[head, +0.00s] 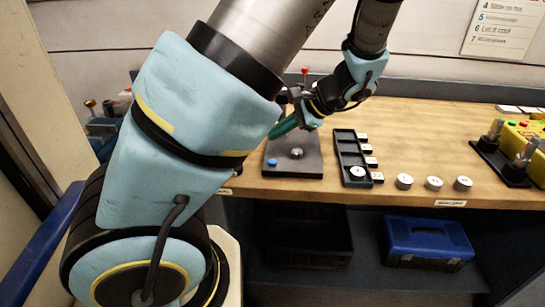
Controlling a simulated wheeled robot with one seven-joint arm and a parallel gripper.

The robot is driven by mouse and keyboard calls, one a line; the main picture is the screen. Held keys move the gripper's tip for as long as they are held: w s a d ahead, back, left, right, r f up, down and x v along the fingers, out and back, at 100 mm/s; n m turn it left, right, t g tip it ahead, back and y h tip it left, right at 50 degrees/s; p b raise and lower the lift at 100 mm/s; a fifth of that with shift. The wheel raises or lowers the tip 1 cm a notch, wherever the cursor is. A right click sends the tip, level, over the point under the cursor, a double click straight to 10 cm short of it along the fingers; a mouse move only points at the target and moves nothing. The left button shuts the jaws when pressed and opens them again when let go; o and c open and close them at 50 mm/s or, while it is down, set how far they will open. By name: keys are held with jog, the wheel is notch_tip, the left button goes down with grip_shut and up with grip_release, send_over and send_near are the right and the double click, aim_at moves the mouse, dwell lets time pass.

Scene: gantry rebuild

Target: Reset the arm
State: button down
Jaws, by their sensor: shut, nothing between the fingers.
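My arm, with light blue padded covers, fills the left and top of the head view. It leaves the frame at the top and comes back down to the wrist. My gripper (283,127) points down and left, with its teal fingertips above the back-left part of a dark plate (309,168) on the bench. It is shut, and nothing shows held in it. The plate carries a silver knob (297,153) and a blue button (272,162). The gripper looks apart from the knob. My arm hides part of the bench's left end.
A black slotted tray (344,143) with several small pieces lies right of the plate. Silver discs (434,183) stand along the front edge. A yellow box (524,140) and black stand (497,163) are far right. A blue toolbox (428,241) sits below. The bench's middle back is clear.

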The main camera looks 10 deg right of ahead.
jog(key=s+a+r+n+g+h, duration=0.1)
jog(key=s+a+n+h, duration=0.2)
jog(key=a+n, duration=0.3)
jog(key=s+a+r+n+g+h, duration=0.1)
jog(key=s+a+n+h, duration=0.3)
jog(key=a+n, duration=0.3)
jog(key=shift+s+a+r+n+g+h, duration=0.2)
jog(key=shift+a+n+g+h, duration=0.15)
jog(key=shift+a+h, duration=0.25)
dwell(0.7)
